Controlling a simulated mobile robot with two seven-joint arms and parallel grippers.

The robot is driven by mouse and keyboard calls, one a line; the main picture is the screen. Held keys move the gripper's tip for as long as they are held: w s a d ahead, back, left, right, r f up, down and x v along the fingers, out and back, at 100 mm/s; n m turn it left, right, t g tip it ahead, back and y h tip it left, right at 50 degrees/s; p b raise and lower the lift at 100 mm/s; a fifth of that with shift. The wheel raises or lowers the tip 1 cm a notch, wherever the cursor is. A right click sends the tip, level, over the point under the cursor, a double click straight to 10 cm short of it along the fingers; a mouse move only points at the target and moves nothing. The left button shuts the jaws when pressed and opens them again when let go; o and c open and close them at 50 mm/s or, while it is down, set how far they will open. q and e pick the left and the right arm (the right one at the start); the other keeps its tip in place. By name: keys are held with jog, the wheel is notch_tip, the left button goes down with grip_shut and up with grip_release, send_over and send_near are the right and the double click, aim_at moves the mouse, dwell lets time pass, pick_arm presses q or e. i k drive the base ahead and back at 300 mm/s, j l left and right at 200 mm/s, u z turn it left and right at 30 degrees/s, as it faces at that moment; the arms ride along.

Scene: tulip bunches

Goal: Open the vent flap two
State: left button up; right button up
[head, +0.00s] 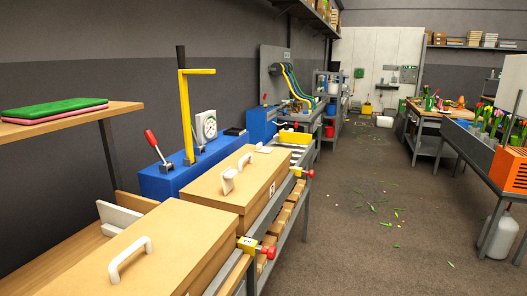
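No part is clearly readable as vent flap two. Two tan wooden boxes stand on the bench at the left in the head view. The near box (165,250) has a white bar handle (130,257) on its lid. The farther box (222,192) has a white handle (245,161) and a white knob-like part (228,181) on top. A small pale label (275,187) is on its side, too small to read surely. Its lid looks flat. Neither of my grippers is in view.
Yellow blocks with red knobs (268,252) sit along the bench rail. A blue housing (165,183) with a red-knobbed lever and yellow post (186,115) stands behind the boxes. A shelf (75,121) juts out left. The aisle floor (370,220) is open, with scattered leaves.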

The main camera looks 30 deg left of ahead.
aim_at(259, 149)
jog(key=i+u, duration=0.15)
jog(key=i, duration=0.3)
jog(key=i+l+u, duration=0.2)
jog(key=i, duration=0.3)
jog(key=i+l+u, duration=0.15)
jog(key=i, duration=0.3)
jog(key=i+l+u, duration=0.15)
jog(key=i, duration=0.3)
